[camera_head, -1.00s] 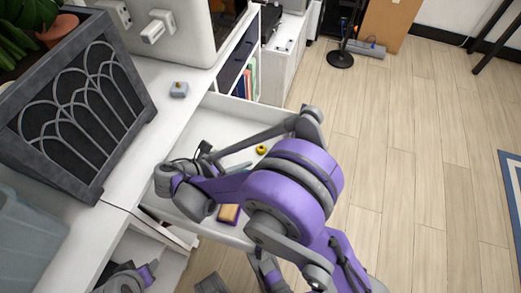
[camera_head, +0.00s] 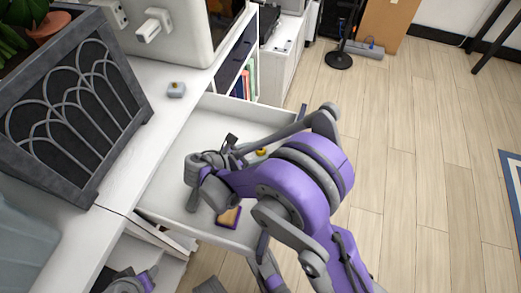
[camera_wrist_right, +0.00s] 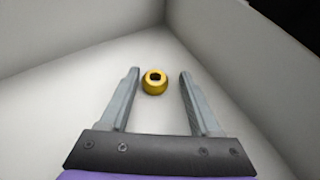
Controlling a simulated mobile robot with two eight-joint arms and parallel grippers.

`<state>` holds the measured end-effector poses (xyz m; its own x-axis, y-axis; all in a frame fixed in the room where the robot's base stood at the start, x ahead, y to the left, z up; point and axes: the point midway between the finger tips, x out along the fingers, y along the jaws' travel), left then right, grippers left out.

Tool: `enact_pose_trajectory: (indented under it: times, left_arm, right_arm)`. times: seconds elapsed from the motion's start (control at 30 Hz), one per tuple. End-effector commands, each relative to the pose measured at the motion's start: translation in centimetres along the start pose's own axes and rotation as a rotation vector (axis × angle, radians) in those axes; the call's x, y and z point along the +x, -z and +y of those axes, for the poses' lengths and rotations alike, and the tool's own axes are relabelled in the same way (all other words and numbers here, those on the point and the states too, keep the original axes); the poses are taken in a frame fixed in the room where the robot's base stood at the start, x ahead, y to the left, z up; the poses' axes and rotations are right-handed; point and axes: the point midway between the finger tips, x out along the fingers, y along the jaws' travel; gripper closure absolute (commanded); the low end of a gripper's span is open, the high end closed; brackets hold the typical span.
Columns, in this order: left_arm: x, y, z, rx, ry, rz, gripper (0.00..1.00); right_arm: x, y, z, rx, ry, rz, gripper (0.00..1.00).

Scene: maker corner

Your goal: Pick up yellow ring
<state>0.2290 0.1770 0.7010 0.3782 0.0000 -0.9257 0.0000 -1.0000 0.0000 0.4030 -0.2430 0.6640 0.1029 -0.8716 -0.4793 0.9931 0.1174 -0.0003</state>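The yellow ring (camera_head: 262,152) lies on the floor of the open white drawer (camera_head: 183,134), partly hidden behind my right arm in the head view. In the right wrist view the ring (camera_wrist_right: 155,82) shows whole, with a dark hole on top. My right gripper (camera_wrist_right: 159,72) is open, with one finger on each side of the ring and a gap to both. The ring sits at the level of the fingertips, and nothing is held. In the head view my right gripper (camera_head: 236,147) is small and partly covered. Only a piece of my left arm shows at the bottom left, with no fingers visible.
A tan block with a purple edge (camera_head: 229,217) lies in the drawer near its front. Drawer walls (camera_wrist_right: 75,35) rise around the ring. A dark planter (camera_head: 75,110) stands at left.

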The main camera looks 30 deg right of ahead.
Motion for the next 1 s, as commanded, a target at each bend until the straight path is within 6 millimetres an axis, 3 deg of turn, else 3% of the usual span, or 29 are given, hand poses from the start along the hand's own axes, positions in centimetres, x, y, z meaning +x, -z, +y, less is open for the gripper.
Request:
enact_pose_trajectory:
  times: [0.03, 0.33, 0.67, 1.0]
  left_arm:
    - [0.0, 0.0, 0.0, 0.0, 0.0, 0.0, 0.5]
    - [0.0, 0.0, 0.0, 0.0, 0.0, 0.0, 0.5]
    - [-0.2, 0.1, 0.0, 0.0, 0.0, 0.001, 0.5]
    - [-2.5, 0.7, 0.0, 0.0, 0.0, 0.009, 0.5]
  right_arm:
    - [0.0, 0.0, 0.0, 0.0, 0.0, 0.0, 0.47]
    - [0.0, 0.0, 0.0, 0.0, 0.0, 0.0, 1.0]
    - [-0.2, -0.3, 0.0, 0.0, 0.0, 0.0, 1.0]
    - [-3.3, -5.9, -0.1, 0.001, -0.001, 0.0, 1.0]
